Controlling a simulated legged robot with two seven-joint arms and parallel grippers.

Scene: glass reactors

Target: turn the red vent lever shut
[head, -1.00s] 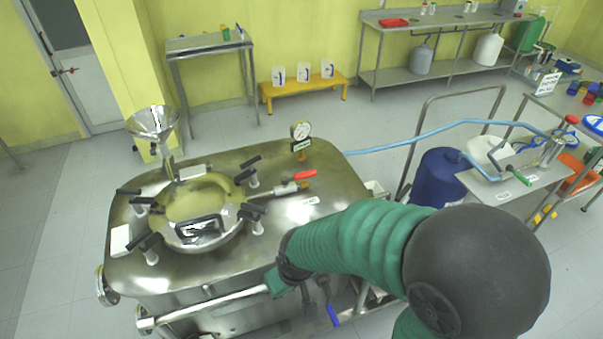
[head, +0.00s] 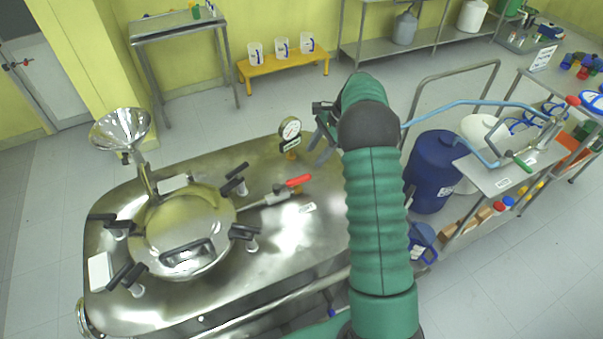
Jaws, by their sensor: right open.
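The red vent lever (head: 299,180) sits on a small metal valve (head: 268,199) on top of the steel reactor (head: 315,235), right of the round hatch. Its red handle points right and slightly up, away from the hatch. My right gripper (head: 316,154) is open and empty, above and to the right of the lever and apart from it in the picture. My green right arm comes up from the bottom and partly hides the gripper's wrist. My left gripper is not in view.
A pressure gauge (head: 290,129) stands just left of my right gripper. The round hatch (head: 183,232) has several black-handled clamps, and a steel funnel (head: 121,129) rises behind it. A blue hose (head: 460,104) runs right from behind my arm.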

